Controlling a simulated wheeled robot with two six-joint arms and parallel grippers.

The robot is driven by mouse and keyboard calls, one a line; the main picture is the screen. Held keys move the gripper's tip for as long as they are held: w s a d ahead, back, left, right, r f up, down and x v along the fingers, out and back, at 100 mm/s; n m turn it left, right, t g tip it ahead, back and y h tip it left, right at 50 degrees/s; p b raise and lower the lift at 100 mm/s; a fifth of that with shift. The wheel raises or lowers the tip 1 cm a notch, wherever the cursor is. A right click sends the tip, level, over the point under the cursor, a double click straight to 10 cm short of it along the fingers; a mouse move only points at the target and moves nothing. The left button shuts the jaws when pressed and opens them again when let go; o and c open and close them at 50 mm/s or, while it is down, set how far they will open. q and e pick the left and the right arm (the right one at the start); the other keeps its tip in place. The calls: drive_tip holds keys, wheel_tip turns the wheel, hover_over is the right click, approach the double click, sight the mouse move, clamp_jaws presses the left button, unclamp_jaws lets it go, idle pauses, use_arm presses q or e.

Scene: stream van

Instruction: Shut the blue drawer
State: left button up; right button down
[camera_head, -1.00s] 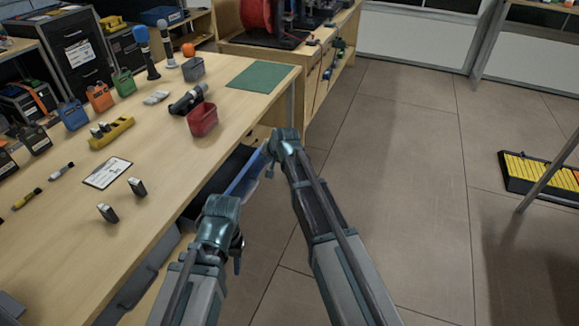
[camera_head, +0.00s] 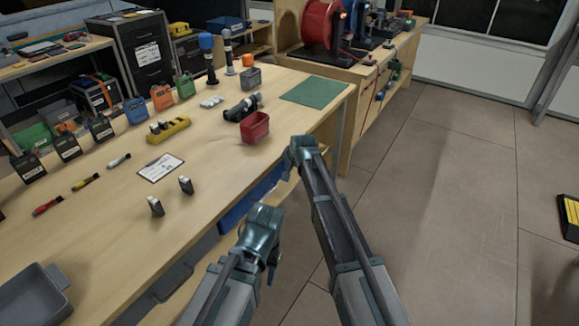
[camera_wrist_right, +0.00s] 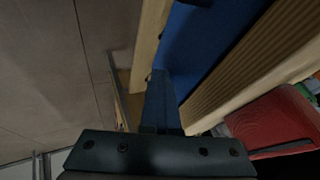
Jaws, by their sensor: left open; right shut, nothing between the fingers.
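The blue drawer (camera_head: 238,207) shows as a blue front just under the table's edge in the head view, partly hidden by my left gripper. No open interior shows; I cannot tell if it is fully flush. In the right wrist view its blue panel (camera_wrist_right: 215,45) lies between wooden edges. My right gripper (camera_head: 290,172) is by the drawer's right end. Its shut, empty fingers (camera_wrist_right: 160,95) point along the blue panel in the wrist view; contact is unclear. My left gripper (camera_head: 271,272) is open and empty, in front of and below the drawer front.

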drive_tip(key=shift+w+a, duration=0.15)
drive_tip(key=shift+a, duration=0.1)
use_arm(q)
wheel_tip(320, 180, up, 8)
drive_tip(key=p, duration=0.8)
drive_tip(key=shift+d, duration=0.45)
use_arm(e)
drive_tip(key=s+d+r, duration=0.5)
drive_tip(key=s+r, duration=0.3)
drive_tip(key=shift+s+d, duration=0.15)
drive_tip(key=shift+d, duration=0.15)
use_arm(q)
wheel_tip(320, 180, up, 10)
drive_tip(key=p, duration=0.9)
drive_tip(key=shift+f+p, duration=0.15)
drive_tip(key=shift+p, duration=0.25)
use_arm(e)
drive_tip(key=s+r+n+g+h, duration=0.1)
drive_tip(key=s+r+n+g, duration=0.1)
drive_tip(key=s, duration=1.4)
drive_tip(key=s+r+n+g+h, duration=0.2)
drive_tip(key=s+n+g, duration=0.3)
drive_tip(key=s, duration=1)
drive_tip(key=shift+s+r+n+h, duration=0.35)
drive_tip(key=shift+r+n, duration=0.35)
drive_tip(key=shift+n, duration=0.5)
